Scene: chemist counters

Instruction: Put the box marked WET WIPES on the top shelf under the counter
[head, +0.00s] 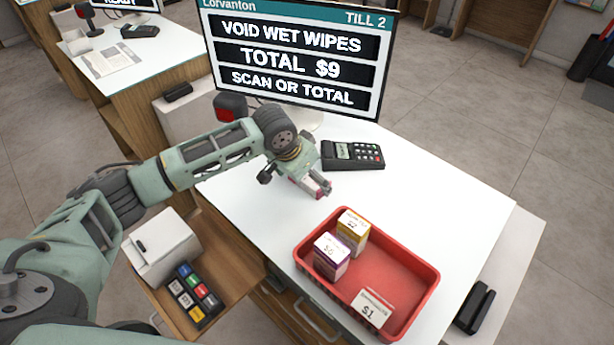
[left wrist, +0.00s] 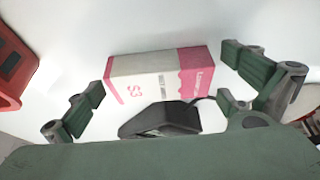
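My left gripper (head: 318,188) is low over the counter, in front of the screen and left of the red tray. Its fingers (left wrist: 165,100) are open, one near each end of the box. In the head view the gripper hides most of the box; a bit of pink shows at the fingertips. My right gripper is not in view. The inside of the under-counter shelf is not clearly visible.
A red tray (head: 432,285) holds a yellow box (head: 352,228), a purple box (head: 331,257) and a white $1 box (head: 372,308). A card reader (head: 352,154) stands behind my gripper. The till screen (head: 298,60) reads VOID WET WIPES. A printer (head: 160,248) and keypad (head: 192,292) sit lower left.

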